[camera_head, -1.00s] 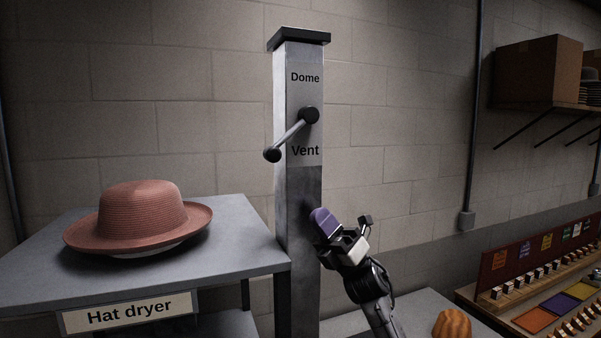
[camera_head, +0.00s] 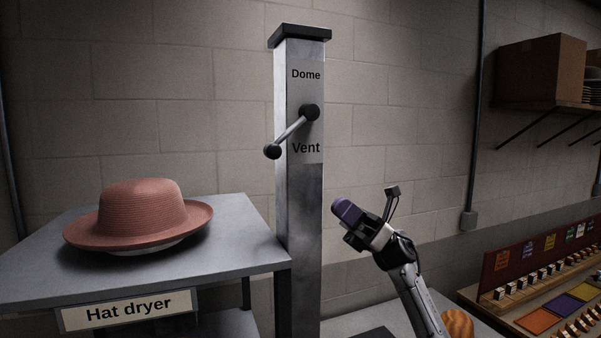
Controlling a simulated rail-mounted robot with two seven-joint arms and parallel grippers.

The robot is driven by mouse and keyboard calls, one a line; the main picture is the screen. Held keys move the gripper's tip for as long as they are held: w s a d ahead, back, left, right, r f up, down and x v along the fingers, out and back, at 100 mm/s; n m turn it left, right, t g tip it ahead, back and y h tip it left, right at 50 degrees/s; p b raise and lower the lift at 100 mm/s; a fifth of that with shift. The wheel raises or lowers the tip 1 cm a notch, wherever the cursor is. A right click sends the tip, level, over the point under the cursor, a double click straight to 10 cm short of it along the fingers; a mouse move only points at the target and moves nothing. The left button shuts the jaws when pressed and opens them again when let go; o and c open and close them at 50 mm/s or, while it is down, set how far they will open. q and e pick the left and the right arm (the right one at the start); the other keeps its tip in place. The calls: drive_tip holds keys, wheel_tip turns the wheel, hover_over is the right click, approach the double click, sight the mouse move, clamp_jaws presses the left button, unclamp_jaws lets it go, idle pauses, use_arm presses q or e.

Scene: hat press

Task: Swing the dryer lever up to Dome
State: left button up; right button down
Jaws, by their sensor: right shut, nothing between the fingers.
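The dryer lever (camera_head: 291,131) is a grey rod with a dark round hub (camera_head: 309,112) on the front of the metal post and a dark ball knob (camera_head: 272,152) at its lower left end. It slants down to the left, with the knob about level with the Vent label (camera_head: 306,148). The Dome label (camera_head: 306,74) is above the hub. My right gripper (camera_head: 341,208) is right of the post and below the lever, apart from both. Its purple fingers are shut and empty, pointing up and left. My left gripper is not in view.
A pinkish-red brimmed hat (camera_head: 138,215) rests on the grey hat dryer table (camera_head: 235,235) left of the post (camera_head: 299,215). A shelf with a cardboard box (camera_head: 538,72) is on the right wall. A workbench with coloured squares (camera_head: 535,320) is at lower right.

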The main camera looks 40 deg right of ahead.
sight(293, 130)
drive_tip(key=shift+p+x, duration=3.75)
drive_tip(key=shift+x, duration=3.2)
